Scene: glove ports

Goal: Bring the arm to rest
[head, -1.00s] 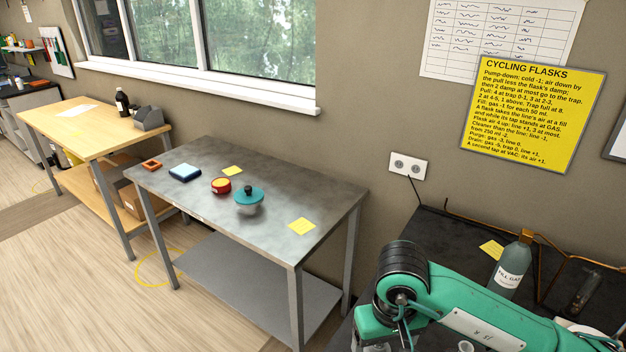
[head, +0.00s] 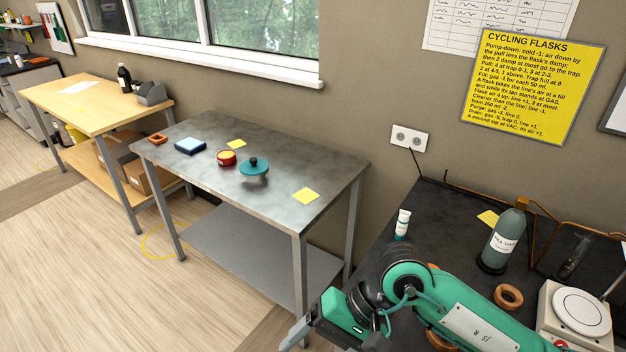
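My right arm, green with dark joints, comes in from the lower right over the dark bench (head: 465,205). Its forearm bends down to the left, toward the bench's front left corner. A grey finger-like tip of my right gripper (head: 296,334) shows at the bottom edge, beyond that corner. The gripper is only partly visible, and I cannot tell whether it is open or shut. No held object shows at it. My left gripper is not in view.
The dark bench carries a white tube (head: 402,224), a grey-green gas bottle (head: 504,243), an orange-brown ring (head: 508,296) and a white hotplate (head: 574,318). A metal table (head: 215,137) holds a teal lidded vessel (head: 254,168) and a red tin (head: 226,157). Floor is clear at lower left.

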